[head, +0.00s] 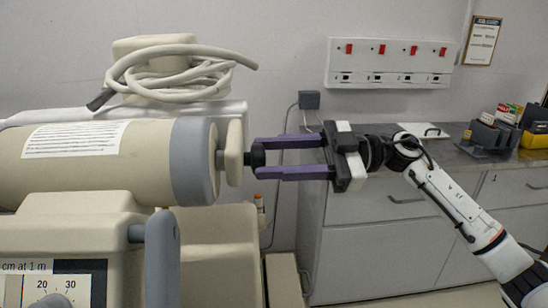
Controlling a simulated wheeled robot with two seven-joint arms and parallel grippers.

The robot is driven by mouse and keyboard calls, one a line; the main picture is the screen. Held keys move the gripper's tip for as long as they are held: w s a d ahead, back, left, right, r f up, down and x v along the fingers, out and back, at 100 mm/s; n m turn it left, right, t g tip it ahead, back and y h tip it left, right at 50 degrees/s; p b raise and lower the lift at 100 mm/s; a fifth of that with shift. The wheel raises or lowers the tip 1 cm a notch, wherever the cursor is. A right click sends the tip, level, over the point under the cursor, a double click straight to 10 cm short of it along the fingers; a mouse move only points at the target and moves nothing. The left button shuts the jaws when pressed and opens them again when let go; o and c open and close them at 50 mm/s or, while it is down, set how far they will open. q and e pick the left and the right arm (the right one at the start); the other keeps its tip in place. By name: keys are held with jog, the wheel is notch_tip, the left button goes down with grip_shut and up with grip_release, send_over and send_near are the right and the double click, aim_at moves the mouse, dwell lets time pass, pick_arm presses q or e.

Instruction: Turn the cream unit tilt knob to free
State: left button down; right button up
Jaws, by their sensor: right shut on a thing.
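The cream unit (90,165) fills the left side of the head view, with a fat cylinder that ends in a grey band. On its right end a cream disc-shaped tilt knob (234,152) stands out on a short stem, with a small black piece (257,155) at its outer face. My right gripper (258,158) comes in level from the right. Its two purple fingers are shut on the black piece of the knob, one above and one below. Any mark for the free position cannot be made out. My left gripper is not in view.
A coiled cream cable (165,72) lies on top of the unit. A grey handle (162,255) rises in front, beside a dial panel (55,285). A grey counter (460,150) with drawers and small boxes stands behind my right arm. A socket panel (388,63) is on the wall.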

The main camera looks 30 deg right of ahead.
pick_arm(q)
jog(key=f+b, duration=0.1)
jog(key=b, duration=0.1)
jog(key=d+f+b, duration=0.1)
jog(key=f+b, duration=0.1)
jog(key=b, duration=0.1)
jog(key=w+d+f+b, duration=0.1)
jog(key=b, duration=0.1)
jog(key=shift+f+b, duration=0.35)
pick_arm(e)
jog(key=n, duration=1.6)
jog(key=shift+f, duration=0.15)
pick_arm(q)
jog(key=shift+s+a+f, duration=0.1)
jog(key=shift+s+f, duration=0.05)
pick_arm(e)
jog(key=o, duration=1.1)
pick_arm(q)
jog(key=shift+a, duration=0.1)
